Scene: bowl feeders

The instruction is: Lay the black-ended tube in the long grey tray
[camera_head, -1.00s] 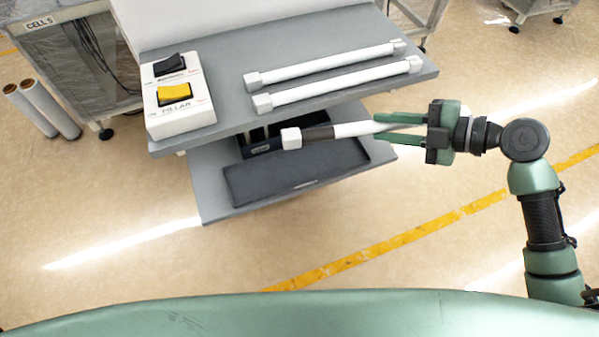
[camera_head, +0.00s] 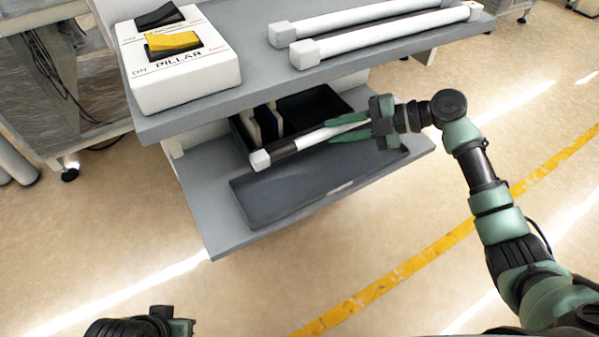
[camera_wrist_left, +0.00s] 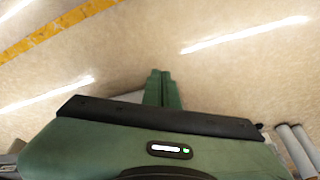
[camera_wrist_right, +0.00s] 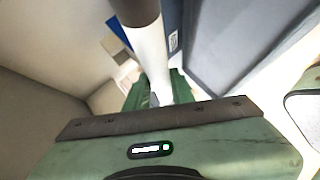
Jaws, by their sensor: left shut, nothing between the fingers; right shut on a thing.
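The black-ended tube (camera_head: 320,135) is white with a dark band and a pale cap at its left end. My right gripper (camera_head: 332,131) is shut on it and holds it slightly tilted above the lower shelf. In the right wrist view the tube (camera_wrist_right: 150,55) runs upward from the fingers, its dark part at the top. The long grey tray (camera_head: 262,212) lies on the lower shelf, just in front of and below the tube. My left gripper (camera_wrist_left: 163,88) is shut and empty over the floor, its fingers together; its arm shows at the head view's bottom left.
A dark bin (camera_head: 322,101) with upright dividers stands behind the tube on the lower shelf. The upper shelf (camera_head: 245,93) overhangs it, bearing a white switch box (camera_head: 185,80) and two white tubes with square ends (camera_head: 385,36). The floor in front is clear.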

